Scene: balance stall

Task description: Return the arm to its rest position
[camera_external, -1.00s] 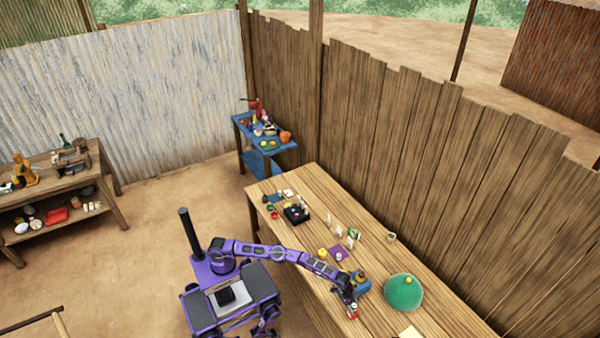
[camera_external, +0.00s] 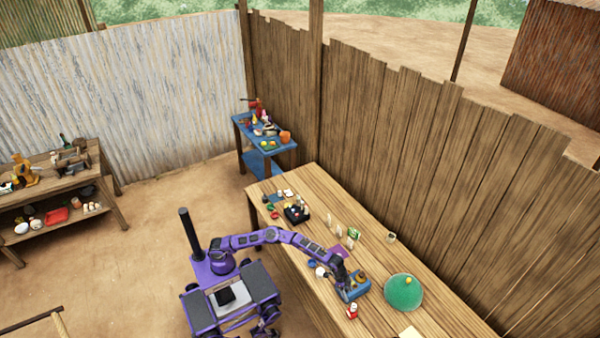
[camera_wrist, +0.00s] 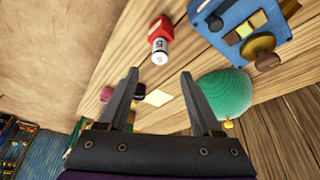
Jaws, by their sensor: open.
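My gripper (camera_external: 346,289) is over the long wooden table, next to the blue object (camera_external: 356,288) with brown and yellow parts on it. In the wrist view my gripper (camera_wrist: 160,74) is open, its two dark fingers apart with nothing between them. A small red bottle with a white cap (camera_external: 352,312) stands on the table near its front edge, apart from the fingers. The bottle also shows in the wrist view (camera_wrist: 161,40), beyond the fingertips. My purple arm reaches from my base across the table edge.
A green dome (camera_external: 403,293) is right of the blue object. A plank fence (camera_external: 400,130) runs behind the table. Bare floor (camera_external: 130,270) lies left of my base.

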